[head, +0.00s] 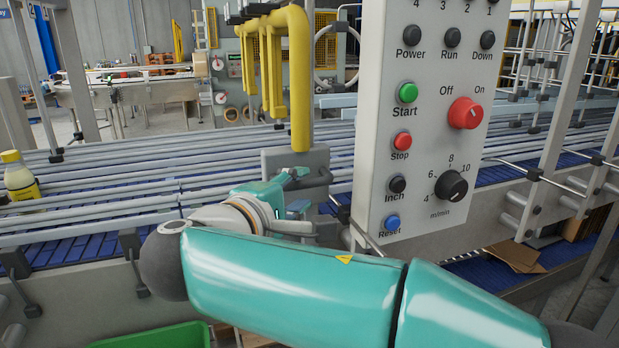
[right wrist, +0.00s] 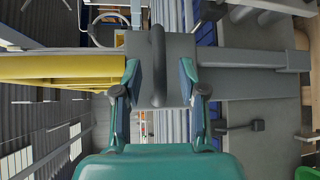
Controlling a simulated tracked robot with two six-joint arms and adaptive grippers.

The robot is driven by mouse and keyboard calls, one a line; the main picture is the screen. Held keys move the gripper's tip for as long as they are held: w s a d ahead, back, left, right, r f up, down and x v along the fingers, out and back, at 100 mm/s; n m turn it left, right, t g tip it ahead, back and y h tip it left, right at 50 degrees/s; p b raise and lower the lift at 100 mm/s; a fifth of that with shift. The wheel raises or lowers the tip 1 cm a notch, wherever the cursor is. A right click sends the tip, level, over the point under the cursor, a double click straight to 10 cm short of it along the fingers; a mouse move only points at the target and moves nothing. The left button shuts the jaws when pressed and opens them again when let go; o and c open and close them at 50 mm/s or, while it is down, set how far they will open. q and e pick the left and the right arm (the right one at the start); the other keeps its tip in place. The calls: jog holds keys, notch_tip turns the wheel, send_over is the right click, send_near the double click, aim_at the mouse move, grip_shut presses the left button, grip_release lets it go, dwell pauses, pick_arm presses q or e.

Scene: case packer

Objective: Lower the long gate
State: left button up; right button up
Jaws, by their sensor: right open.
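A tall yellow tube (head: 300,85), which looks like the long gate, hangs upright over the conveyor. A grey plate (head: 280,160) at its lower end carries a dark bar handle (head: 323,177). In the right wrist view the yellow tube (right wrist: 60,68) comes in from the left to the grey plate (right wrist: 180,72). My right gripper (head: 290,188) is at the plate. In the wrist view its open fingers (right wrist: 159,75) lie on either side of the dark handle (right wrist: 157,45); whether they touch it I cannot tell. My left gripper is out of view.
A control panel (head: 375,120) with buttons and knobs stands close on the right. More yellow tubes (head: 270,75) hang behind the tall one. A yellow bottle (head: 20,177) stands on the conveyor at left. Rails (head: 110,185) run across, and a green bin (head: 160,337) is below.

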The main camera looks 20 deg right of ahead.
aim_at(305, 187)
jog(key=shift+p+x, duration=0.35)
jog(key=shift+x, duration=1.65)
jog(key=shift+c, duration=0.3)
grip_shut()
